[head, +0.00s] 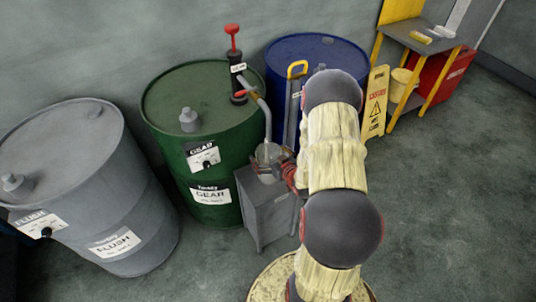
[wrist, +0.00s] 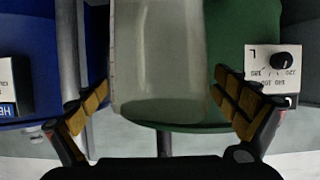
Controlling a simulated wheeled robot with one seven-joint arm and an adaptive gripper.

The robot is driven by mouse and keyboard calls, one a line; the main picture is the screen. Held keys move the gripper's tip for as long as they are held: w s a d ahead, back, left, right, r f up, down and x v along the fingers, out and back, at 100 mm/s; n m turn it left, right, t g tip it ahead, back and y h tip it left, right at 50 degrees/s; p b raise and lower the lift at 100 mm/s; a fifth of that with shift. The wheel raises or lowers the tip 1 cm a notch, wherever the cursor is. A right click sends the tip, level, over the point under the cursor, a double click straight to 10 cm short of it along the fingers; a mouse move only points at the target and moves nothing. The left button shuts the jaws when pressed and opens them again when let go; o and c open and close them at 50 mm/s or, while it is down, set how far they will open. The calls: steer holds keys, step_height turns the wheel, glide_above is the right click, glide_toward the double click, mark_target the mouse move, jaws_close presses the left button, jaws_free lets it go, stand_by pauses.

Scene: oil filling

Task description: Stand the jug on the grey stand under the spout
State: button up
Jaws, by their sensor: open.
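The clear jug (head: 268,154) is at the top of the grey stand (head: 265,212), in front of the green drum. It looks upright; its contact with the stand top is partly hidden. The pale curved spout (head: 262,108) comes down from the pump and ends at the jug's mouth. My gripper (head: 287,174) is at the jug's right side, partly hidden by my arm. In the wrist view the see-through jug (wrist: 158,60) lies between the two spread, yellow-padded fingers, with a gap visible at the right finger.
The green GEAR drum (head: 165,125) carries the black pump with a red handle (head: 233,38). A grey FLUSH drum (head: 75,180) stands left and a blue drum (head: 320,50) behind. A yellow caution sign (head: 375,103) stands right. The floor at right is clear.

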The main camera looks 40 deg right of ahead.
steer(key=shift+s+r, duration=0.15)
steer(key=shift+r, duration=0.1)
steer(key=p+v, duration=0.3)
steer(key=v, duration=0.8)
steer(key=w+a+r+n+g, duration=0.1)
steer(key=w+a+r+g, duration=0.15)
steer(key=r, duration=0.65)
steer(key=w+a+r+n+g, duration=0.15)
steer(key=w+a+r, duration=0.25)
steer(key=r, duration=0.6)
steer(key=s+a+r+g+y, duration=0.1)
steer(key=s+a+r, duration=0.5)
steer(key=s+a, duration=0.3)
steer(key=s+a+r+g+y, duration=0.2)
steer(key=s+a+r, duration=0.5)
steer(key=a, duration=0.6)
steer(key=shift+s+a+g, duration=0.25)
steer(key=shift+s+g, duration=0.05)
steer(key=shift+s, duration=0.7)
